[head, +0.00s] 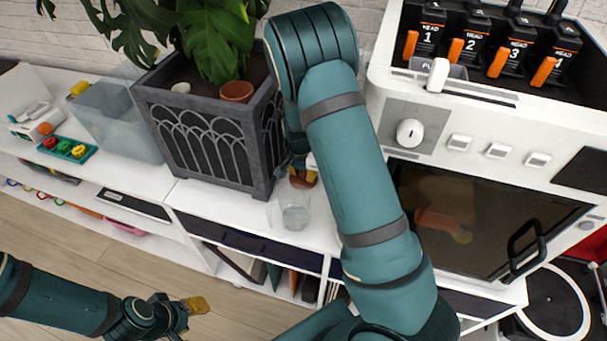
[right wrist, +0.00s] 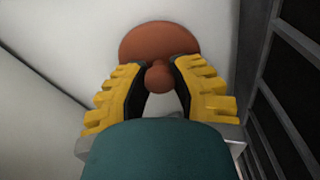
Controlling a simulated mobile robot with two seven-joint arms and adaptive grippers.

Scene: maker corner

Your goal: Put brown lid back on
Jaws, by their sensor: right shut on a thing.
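The brown lid (right wrist: 150,38) is a round reddish-brown disc with a ball knob (right wrist: 158,78), seen in the right wrist view against a white surface. My right gripper (right wrist: 160,75) has its yellow fingers shut on the lid's knob. In the head view, my right gripper (head: 303,177) is mostly hidden behind my own arm, just above and behind a clear glass jar (head: 295,213) on the white cabinet top. I cannot tell whether the lid touches a surface. My left gripper (head: 192,306) is low at the left, over the floor, away from the jar.
A grey planter (head: 215,174) with a leafy plant stands left of the jar. A white machine with a dark glass door (head: 465,215) stands right of my arm. A clear bin (head: 118,125) and a green tray (head: 66,149) are further left. Some cabinet top beside the jar is clear.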

